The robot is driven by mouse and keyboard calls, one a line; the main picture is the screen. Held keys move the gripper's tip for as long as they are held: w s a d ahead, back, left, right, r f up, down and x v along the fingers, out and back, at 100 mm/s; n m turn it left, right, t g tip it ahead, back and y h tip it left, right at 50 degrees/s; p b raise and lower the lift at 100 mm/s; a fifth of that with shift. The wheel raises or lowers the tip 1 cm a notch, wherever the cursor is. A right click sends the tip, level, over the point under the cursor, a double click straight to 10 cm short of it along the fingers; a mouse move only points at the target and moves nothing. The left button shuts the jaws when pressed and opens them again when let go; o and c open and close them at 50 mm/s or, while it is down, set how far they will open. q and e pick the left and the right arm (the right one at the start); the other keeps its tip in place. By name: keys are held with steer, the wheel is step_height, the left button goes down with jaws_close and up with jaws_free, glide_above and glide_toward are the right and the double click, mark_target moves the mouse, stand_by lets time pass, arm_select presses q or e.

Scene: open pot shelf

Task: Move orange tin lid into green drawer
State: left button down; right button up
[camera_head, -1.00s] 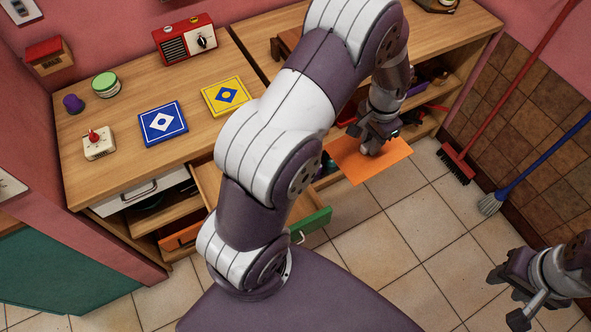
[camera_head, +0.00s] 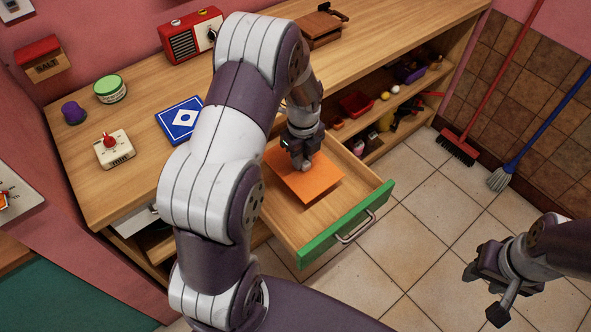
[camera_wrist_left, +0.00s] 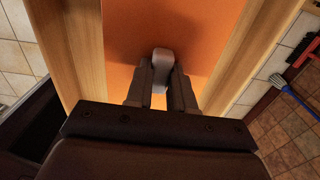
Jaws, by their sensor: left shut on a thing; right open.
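The orange tin lid (camera_head: 290,184) is a flat square with a grey knob. In the head view it is over the inside of the open green drawer (camera_head: 330,232), towards its back. My left gripper (camera_head: 302,164) is shut on the knob from above. In the left wrist view the lid (camera_wrist_left: 125,30) lies between the drawer's wooden side walls, with the knob (camera_wrist_left: 162,62) between the fingers. I cannot tell whether the lid touches the drawer floor. My right gripper (camera_head: 484,290) is open and empty, over the tiles at the right.
Right of the drawer are open shelves with a red tray (camera_head: 356,104).

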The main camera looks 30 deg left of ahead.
arm_select(q)
steer(key=shift+s+a+f, duration=0.3)
steer(key=shift+a, duration=0.15)
steer(key=shift+f, duration=2.1)
steer(key=shift+f, duration=0.1)
steer(key=c, duration=1)
jaws_free()
step_height(320, 180, up, 12)
steer(key=shift+f+p, duration=0.1)
steer(key=shift+p, duration=0.2)
steer(key=s+d+r+n, duration=0.1)
steer(key=s+d+n, duration=0.1)
steer(key=s+n, duration=0.2)
steer(key=s+d+r+n+t, duration=0.1)
steer(key=s+d+n, duration=0.2)
steer(key=n, duration=0.8)
steer(key=s+d+r+n, duration=0.1)
steer(key=s+d+n, duration=0.2)
steer(key=s+n, duration=0.3)
steer(key=shift+s+n, duration=0.3)
steer(key=shift+n, duration=0.4)
